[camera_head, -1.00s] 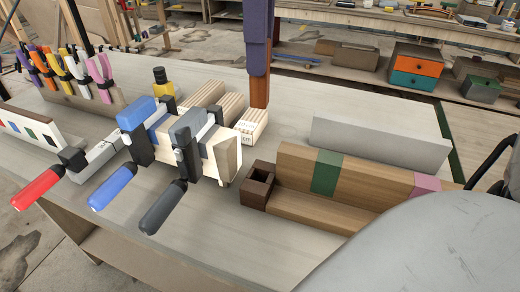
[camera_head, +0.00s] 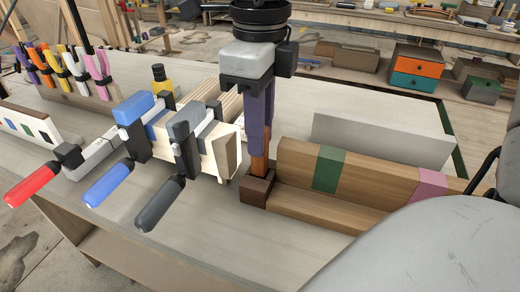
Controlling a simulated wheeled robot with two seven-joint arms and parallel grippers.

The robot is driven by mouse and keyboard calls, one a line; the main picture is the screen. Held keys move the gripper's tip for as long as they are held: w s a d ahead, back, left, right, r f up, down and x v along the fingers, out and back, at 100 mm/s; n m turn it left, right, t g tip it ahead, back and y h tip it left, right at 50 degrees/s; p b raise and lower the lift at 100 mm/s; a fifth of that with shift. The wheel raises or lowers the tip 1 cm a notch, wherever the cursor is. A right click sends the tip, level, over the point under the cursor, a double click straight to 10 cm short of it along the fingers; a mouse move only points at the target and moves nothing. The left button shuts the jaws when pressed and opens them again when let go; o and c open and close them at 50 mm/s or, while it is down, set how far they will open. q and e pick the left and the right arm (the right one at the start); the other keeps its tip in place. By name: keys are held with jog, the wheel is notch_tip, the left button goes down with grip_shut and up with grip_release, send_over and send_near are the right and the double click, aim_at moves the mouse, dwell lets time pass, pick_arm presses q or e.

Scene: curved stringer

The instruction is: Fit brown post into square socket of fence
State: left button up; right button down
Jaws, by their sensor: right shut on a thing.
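The fence (camera_head: 350,180) is a long wooden piece with a green band and a pink band, lying on the workbench. Its dark brown square socket (camera_head: 254,193) is at the left end. My right gripper (camera_head: 259,143) has purple fingers pointing down and is shut on the brown post (camera_head: 260,166). The post is upright, and only a short reddish-brown length shows below the fingers. Its lower end meets the socket's top in the picture; I cannot tell how far it is inside. My left gripper is not in view.
Clamps with red, blue and black handles (camera_head: 160,205) stand left of the socket, by a pale wood block (camera_head: 222,152). A grey block (camera_head: 380,138) lies behind the fence. The bench (camera_head: 205,220) is bare in front of the socket.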

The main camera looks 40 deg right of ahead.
jog(key=shift+f, duration=2)
jog(key=shift+f+b, duration=0.3)
jog(key=shift+b, duration=0.2)
jog(key=c, duration=1.6)
grip_release()
jog(key=shift+r, duration=0.1)
jog(key=shift+r+p, duration=0.45)
jog(key=shift+r, duration=0.1)
notch_tip(320, 180, up, 11)
jog(key=shift+r+p, duration=0.2)
jog(key=shift+p, duration=0.2)
